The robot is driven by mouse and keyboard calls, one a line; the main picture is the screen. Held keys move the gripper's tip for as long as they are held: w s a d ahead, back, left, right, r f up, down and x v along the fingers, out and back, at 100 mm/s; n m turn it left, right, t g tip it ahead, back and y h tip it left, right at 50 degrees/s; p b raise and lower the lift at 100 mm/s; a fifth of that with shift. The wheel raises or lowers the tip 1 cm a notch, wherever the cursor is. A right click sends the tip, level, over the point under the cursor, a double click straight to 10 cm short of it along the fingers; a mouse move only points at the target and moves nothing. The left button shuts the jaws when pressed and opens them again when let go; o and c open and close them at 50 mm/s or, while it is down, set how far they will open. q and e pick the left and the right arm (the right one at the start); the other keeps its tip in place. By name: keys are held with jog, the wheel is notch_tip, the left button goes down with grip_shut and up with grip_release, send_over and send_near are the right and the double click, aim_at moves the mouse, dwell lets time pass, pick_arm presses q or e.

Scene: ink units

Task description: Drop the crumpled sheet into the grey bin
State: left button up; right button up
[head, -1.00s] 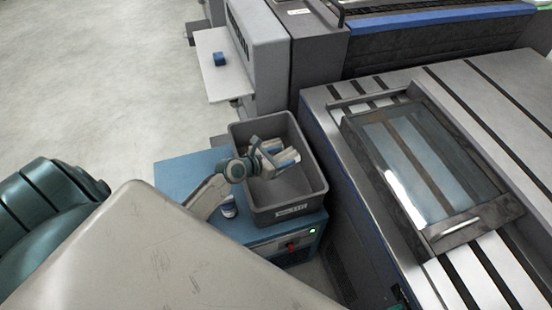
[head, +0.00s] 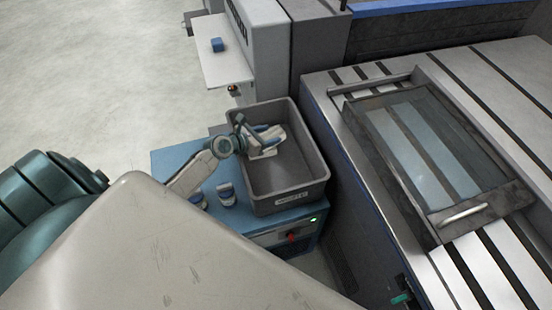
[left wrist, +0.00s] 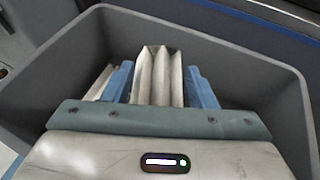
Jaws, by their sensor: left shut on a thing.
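The grey bin (head: 310,183) stands on a blue cabinet, with a small label on its front. My left gripper (head: 266,138) is over the bin's opening, toward its far left part. In the left wrist view the gripper (left wrist: 160,85) has its two blue fingers on either side of the crumpled sheet (left wrist: 158,72), a pale folded piece, and is shut on it. The bin (left wrist: 250,75) surrounds the fingers in that view, its walls rising on the sides and far end. In the head view I cannot clearly tell the sheet from the gripper. My right gripper is not in view.
The blue cabinet (head: 171,160) carries small blue-and-white items (head: 227,194) left of the bin. A machine bed with a glass-covered frame (head: 430,150) stands close on the right. A blue block (head: 217,45) sits on a white shelf (head: 222,72) behind. Open floor lies at upper left.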

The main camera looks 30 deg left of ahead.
pick_arm(q)
jog(key=shift+f, duration=0.35)
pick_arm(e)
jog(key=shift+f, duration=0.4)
pick_arm(q)
jog(key=o, duration=1)
jog(key=shift+o, duration=0.2)
jog(key=shift+s, duration=0.15)
jog(key=v, duration=1)
jog(key=shift+s+r, duration=0.25)
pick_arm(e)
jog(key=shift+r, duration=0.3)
pick_arm(q)
jog(key=shift+a, duration=0.15)
